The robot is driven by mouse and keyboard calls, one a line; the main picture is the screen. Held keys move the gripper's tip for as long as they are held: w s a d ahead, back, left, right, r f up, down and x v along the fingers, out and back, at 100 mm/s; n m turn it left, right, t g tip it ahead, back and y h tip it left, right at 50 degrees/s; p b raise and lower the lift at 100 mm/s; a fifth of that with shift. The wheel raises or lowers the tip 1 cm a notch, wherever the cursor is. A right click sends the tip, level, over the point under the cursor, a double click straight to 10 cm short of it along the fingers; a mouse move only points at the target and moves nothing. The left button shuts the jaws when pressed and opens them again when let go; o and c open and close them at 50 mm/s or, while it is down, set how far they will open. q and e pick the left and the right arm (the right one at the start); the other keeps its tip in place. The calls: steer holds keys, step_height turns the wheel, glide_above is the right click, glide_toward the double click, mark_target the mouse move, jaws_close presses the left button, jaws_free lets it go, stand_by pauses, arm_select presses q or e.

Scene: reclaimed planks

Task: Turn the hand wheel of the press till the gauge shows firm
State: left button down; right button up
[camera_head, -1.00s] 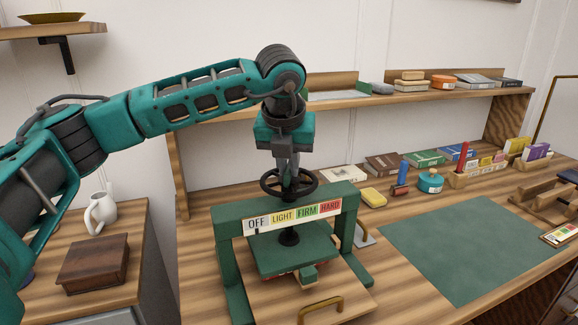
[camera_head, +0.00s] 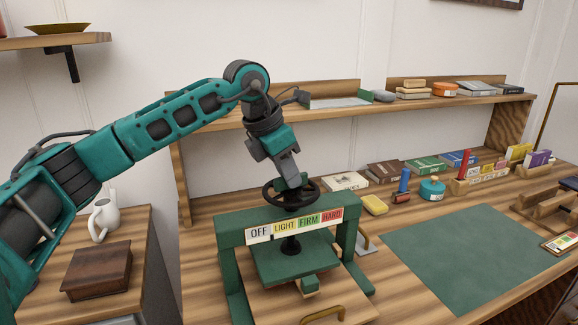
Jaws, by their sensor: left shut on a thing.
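The green press (camera_head: 233,228) stands on the bench, with a black hand wheel (camera_head: 308,197) on top. My left gripper (camera_head: 291,186) comes down tilted from the upper left and is shut on the hand wheel; its fingertips are partly hidden at the hub. The gauge strip (camera_head: 296,224) on the crossbeam reads OFF, LIGHT, FIRM and HARD. I cannot clearly make out its pointer. The green pressing plate (camera_head: 292,262) hangs on the black screw below the beam. What lies under the plate is mostly hidden. My right gripper is not in view.
A green mat (camera_head: 470,255) lies clear at the front right. A shelf (camera_head: 440,98) runs behind. A wooden box (camera_head: 97,273) sits at left.

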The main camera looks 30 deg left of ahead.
arm_select(q)
steer(key=m+g+p, duration=0.1)
steer(key=m, duration=0.1)
steer(key=shift+s+f+m+h, duration=0.1)
steer(key=shift+f+m+h, duration=0.05)
steer(key=shift+m+h, duration=0.2)
steer(key=shift+m+p, duration=0.5)
steer(key=shift+m, duration=0.05)
steer(key=shift+f+m+g+h+p, duration=0.1)
steer(key=shift+m+g+h+p, duration=0.15)
steer(key=shift+m+g+p, duration=0.25)
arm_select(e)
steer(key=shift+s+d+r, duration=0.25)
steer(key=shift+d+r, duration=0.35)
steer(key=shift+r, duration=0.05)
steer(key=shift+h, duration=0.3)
arm_select(q)
steer(key=c, duration=1.2)
jaws_free()
steer(key=shift+a, duration=0.1)
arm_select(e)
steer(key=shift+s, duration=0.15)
